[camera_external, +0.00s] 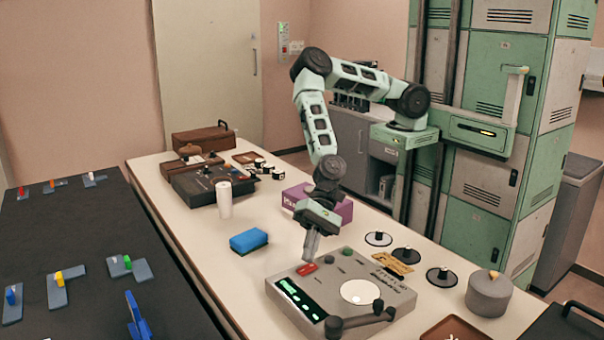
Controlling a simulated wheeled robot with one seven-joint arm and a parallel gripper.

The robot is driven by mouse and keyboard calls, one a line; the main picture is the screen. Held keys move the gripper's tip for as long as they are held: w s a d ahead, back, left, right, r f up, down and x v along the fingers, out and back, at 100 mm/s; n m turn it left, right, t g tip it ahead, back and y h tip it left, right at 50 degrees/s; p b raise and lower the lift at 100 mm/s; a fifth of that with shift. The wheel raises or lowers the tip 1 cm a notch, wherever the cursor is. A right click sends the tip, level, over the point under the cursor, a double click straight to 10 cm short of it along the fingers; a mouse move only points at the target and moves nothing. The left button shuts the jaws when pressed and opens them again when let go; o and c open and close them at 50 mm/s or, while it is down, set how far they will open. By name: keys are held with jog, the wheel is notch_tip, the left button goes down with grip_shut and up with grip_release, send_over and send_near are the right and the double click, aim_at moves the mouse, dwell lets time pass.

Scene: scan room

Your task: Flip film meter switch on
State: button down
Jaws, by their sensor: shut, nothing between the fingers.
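A grey box-shaped device (336,300), which looks like the film meter, sits on the white table. Its top has a lit green display strip (297,296), a round white disc (360,291), several small knobs and a dark arm at its front right. A red switch (307,269) is at its back left corner; I cannot tell whether it is on or off. My gripper (311,258) is shut and empty, pointing down just above or at the red switch. I cannot tell whether it touches it.
A blue sponge-like block (249,241) lies left of the device and a purple box (336,209) behind it. Round dark discs (406,256) and a grey lidded pot (488,293) stand to the right. A white cylinder (224,199) stands farther back. A black table (85,235) holds coloured switches.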

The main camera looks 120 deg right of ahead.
jog(key=shift+s+r+p, duration=0.2)
jog(key=shift+r+p, duration=0.55)
jog(key=shift+r, duration=0.5)
jog(key=shift+s+r+p, duration=0.15)
jog(key=shift+r+p, duration=0.6)
jog(key=shift+r, duration=0.45)
jog(key=s+a+r+n+g, duration=0.35)
jog(key=s+n, duration=0.35)
jog(key=s, duration=0.3)
jog(key=s+a+r+n+g, duration=0.2)
jog(key=s+r+n, duration=0.4)
jog(key=s, duration=0.4)
jog(key=s+d+r+n+g+h, duration=0.1)
jog(key=s+d+r+n+h, duration=0.1)
jog(key=s+d+n, duration=0.2)
jog(key=s+d+r+n+g+h, duration=0.1)
jog(key=s+d+n, duration=0.3)
jog(key=s, duration=0.6)
jog(key=s+d+r+n+g+h, duration=0.1)
jog(key=s+d+r+n+h, duration=0.1)
jog(key=s, duration=0.6)
jog(key=d+r+n, duration=0.1)
jog(key=d+n, duration=0.1)
jog(key=n, duration=0.1)
jog(key=shift+d+r+h, duration=0.3)
jog(key=shift+d+r, duration=0.1)
